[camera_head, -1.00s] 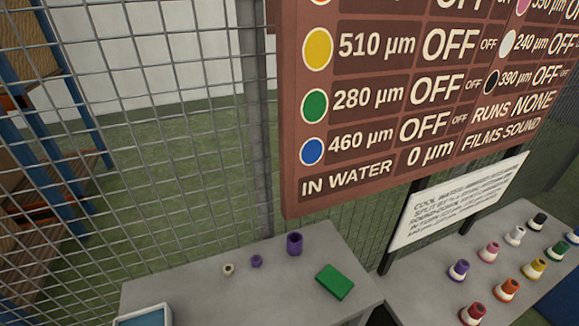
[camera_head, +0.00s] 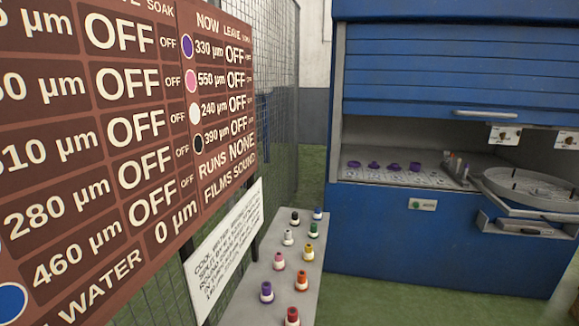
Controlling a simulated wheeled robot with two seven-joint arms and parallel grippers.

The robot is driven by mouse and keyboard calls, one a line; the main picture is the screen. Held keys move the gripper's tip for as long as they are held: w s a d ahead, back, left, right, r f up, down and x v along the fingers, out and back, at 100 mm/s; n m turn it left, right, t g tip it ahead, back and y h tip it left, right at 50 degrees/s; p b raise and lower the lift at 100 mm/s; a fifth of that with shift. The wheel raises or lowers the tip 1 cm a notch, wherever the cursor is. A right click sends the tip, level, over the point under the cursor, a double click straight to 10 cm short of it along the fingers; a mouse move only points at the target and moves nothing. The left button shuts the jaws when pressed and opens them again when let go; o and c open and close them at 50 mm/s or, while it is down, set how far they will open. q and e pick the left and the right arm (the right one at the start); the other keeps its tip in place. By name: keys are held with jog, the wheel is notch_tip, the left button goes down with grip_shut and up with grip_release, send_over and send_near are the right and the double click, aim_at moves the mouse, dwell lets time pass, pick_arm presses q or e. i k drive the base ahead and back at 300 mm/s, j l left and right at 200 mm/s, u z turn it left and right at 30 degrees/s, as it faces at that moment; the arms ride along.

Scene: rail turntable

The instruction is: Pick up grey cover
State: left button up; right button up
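I cannot make out a thing that is clearly the grey cover. A round grey rimmed piece (camera_head: 532,188) lies at the right end of the blue cabinet's work surface, cut by the right picture edge; I cannot tell if it is the cover. Neither of my grippers is in view.
A blue cabinet (camera_head: 420,240) with a raised shutter stands at the right, with several purple pieces (camera_head: 374,166) inside. A grey table (camera_head: 245,308) holds several coloured bottles (camera_head: 303,251). A brown sign board (camera_head: 80,150) fills the left. Green floor (camera_head: 370,305) lies clear before the cabinet.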

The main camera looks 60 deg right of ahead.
aim_at(538, 193)
jog(key=z, duration=3.45)
jog(key=i+l+u, duration=0.15)
jog(key=i+l, duration=0.5)
jog(key=i, duration=0.2)
